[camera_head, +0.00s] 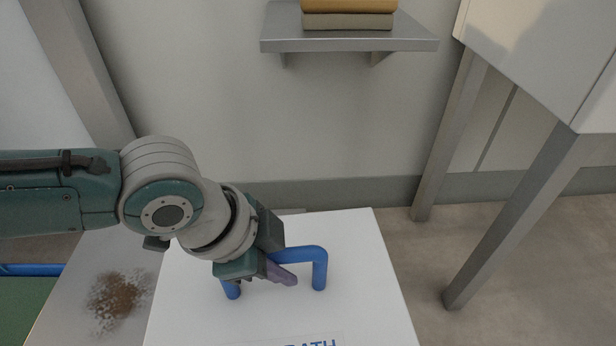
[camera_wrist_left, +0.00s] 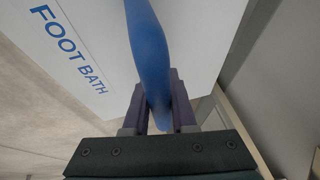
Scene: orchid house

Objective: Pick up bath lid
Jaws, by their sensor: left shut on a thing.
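The bath lid (camera_head: 372,290) is a white flat panel with a blue bar handle (camera_head: 319,268) on top and blue lettering at its near edge. In the left wrist view the lid (camera_wrist_left: 110,50) shows the words "FOOT BATH". My left gripper (camera_head: 284,276) is at the handle, with its jaws around the bar. In the left wrist view the blue handle (camera_wrist_left: 147,50) runs down between the two purple fingers of my left gripper (camera_wrist_left: 160,108), which is shut on it. I cannot tell whether the lid is lifted. My right gripper is not in view.
A grey surface with a brown dirt patch (camera_head: 118,297) lies left of the lid. A wall shelf (camera_head: 350,38) with stacked yellow and beige items is behind. A white table-like unit on grey legs (camera_head: 510,220) stands at the right. Bare floor (camera_head: 410,255) lies between.

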